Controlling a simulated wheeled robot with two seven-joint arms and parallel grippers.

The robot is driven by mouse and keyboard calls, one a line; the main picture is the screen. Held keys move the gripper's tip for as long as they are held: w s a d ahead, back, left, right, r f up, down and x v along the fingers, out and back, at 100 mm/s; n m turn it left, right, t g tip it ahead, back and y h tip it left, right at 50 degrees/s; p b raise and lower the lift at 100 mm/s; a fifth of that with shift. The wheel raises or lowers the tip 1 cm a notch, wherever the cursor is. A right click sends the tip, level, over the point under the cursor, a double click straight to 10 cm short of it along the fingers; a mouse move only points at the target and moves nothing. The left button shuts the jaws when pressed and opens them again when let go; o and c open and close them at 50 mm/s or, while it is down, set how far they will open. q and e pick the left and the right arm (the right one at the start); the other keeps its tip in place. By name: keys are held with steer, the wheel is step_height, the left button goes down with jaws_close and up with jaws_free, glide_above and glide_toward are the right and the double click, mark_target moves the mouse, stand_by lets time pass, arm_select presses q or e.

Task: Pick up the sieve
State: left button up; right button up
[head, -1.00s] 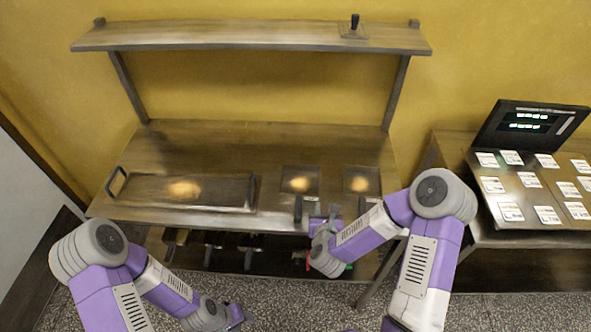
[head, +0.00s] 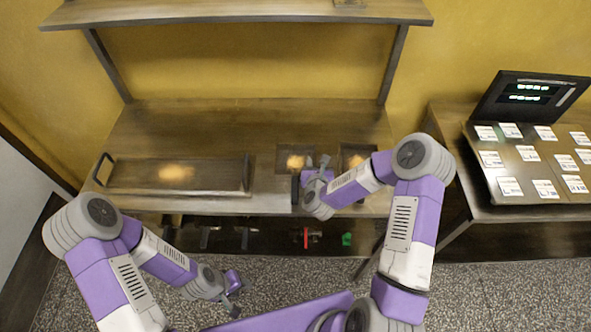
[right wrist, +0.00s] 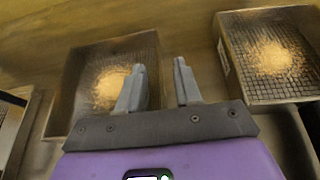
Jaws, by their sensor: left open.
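Two square, mesh-bottomed trays that look like sieves stand on the wooden table, each with a pale bright patch in its middle. The left sieve (head: 284,156) also shows in the right wrist view (right wrist: 72,85), and the right sieve (head: 352,150) shows there too (right wrist: 240,92). My right gripper (head: 323,163) is over the table between the two sieves, partly hiding the right one. In the right wrist view its fingers (right wrist: 160,66) are apart and empty, over the left sieve's right side. My left gripper (head: 240,284) is open and empty, low in front of the table.
A long tray with handles (head: 120,190) lies on the table's left. A shelf (head: 240,12) runs above the table (head: 200,130). Below the front edge are several dark items, a red one (head: 306,238) and a green one (head: 347,239). A screen and label panel stand right.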

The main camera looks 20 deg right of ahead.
jaws_close()
steer(key=shift+r, duration=0.1)
stand_by(0.3)
